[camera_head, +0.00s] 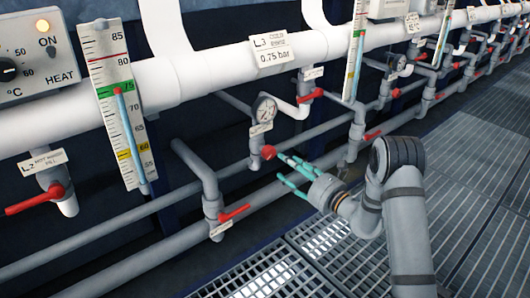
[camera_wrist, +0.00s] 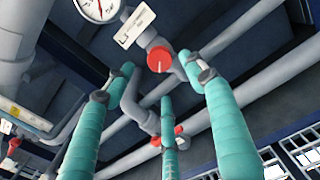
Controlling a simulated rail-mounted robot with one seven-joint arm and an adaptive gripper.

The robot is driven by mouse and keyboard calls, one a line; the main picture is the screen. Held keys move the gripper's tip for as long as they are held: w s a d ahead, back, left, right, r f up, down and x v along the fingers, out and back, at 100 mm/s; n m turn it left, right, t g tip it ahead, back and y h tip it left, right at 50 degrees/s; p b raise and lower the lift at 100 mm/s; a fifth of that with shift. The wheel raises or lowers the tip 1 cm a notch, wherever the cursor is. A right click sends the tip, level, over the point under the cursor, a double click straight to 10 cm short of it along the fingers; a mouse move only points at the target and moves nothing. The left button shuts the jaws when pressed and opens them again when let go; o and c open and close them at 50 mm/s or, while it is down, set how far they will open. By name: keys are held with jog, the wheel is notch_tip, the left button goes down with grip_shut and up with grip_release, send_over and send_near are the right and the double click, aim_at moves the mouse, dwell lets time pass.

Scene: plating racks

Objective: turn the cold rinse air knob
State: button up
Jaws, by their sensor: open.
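The cold rinse air knob is a round red knob (camera_head: 268,152) below a pressure gauge (camera_head: 265,108) in the head view. In the wrist view the knob (camera_wrist: 160,59) shows its face with a pale pointer line. The sign (camera_head: 272,51) on the white pipe above reads L3 cold rinse, 0.75 bar. My gripper (camera_head: 280,166) has teal fingers spread open, with the tips just right of and below the knob. In the wrist view the fingers reach toward the knob, which appears between the two upper tips; contact cannot be told.
A red lever valve (camera_head: 235,214) is on the grey pipe below left, and another red lever (camera_head: 310,96) is above right. A thermometer strip (camera_head: 355,50) hangs to the right. A heater box (camera_head: 38,55) is at upper left. The grating floor (camera_head: 470,150) is clear at right.

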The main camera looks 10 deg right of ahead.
aim_at(271, 155)
jog(key=b+x, duration=0.2)
jog(key=x, duration=0.6)
jog(key=shift+w+a+f+b, duration=0.1)
jog(key=shift+a+b, duration=0.05)
jog(key=shift+b, duration=0.15)
jog(key=shift+x, duration=0.85)
jog(key=shift+c, duration=1.4)
jog(key=c, duration=0.9)
